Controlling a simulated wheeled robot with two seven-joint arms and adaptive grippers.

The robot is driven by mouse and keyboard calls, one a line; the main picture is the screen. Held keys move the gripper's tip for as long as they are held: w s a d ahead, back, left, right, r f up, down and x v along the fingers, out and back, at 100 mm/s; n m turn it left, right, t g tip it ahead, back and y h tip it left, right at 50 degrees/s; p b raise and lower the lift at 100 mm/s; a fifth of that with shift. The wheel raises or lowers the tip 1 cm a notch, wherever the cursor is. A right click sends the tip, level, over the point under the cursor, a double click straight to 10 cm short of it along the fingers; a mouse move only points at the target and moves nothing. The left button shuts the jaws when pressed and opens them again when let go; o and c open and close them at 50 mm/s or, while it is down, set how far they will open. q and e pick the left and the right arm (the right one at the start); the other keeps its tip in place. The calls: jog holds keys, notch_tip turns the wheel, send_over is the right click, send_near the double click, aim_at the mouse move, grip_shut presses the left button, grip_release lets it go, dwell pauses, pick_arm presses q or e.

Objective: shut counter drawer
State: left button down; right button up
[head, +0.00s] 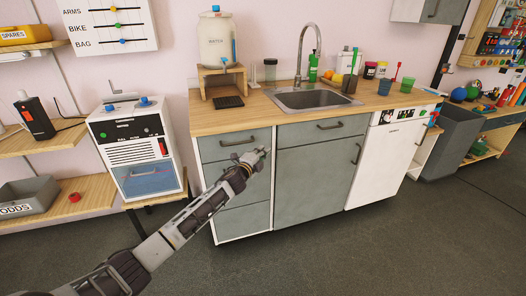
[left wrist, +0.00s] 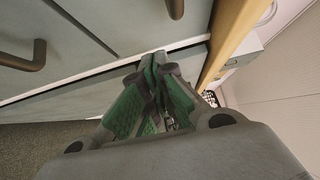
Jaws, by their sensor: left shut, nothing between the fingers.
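The counter (head: 228,122) has a wooden top and a stack of grey-green drawers at its left end. The top drawer (head: 212,153) has a dark bar handle, and its front looks about flush with the cabinet; I cannot tell if a small gap remains. My left gripper (head: 264,151) is shut and empty in front of the drawer stack's right side, hiding part of the fronts. In the left wrist view its closed fingertips (left wrist: 155,56) are close to a pale cabinet edge; contact is unclear. Grey fronts with handles show there too. My right gripper is not in view.
A sink (head: 310,98), a water dispenser (head: 216,45) and cups stand on the counter. A white appliance (head: 137,150) stands on a small table to the left. A grey bin (head: 452,140) is at the right. The floor in front of the counter is clear.

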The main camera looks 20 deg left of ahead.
pick_arm(q)
jog(key=s+a+p, duration=0.2)
jog(key=s, duration=0.7)
jog(key=shift+f, duration=0.2)
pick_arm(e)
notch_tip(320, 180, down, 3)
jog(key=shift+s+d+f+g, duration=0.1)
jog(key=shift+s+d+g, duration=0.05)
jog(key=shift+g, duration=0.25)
pick_arm(q)
jog(key=shift+s, duration=0.1)
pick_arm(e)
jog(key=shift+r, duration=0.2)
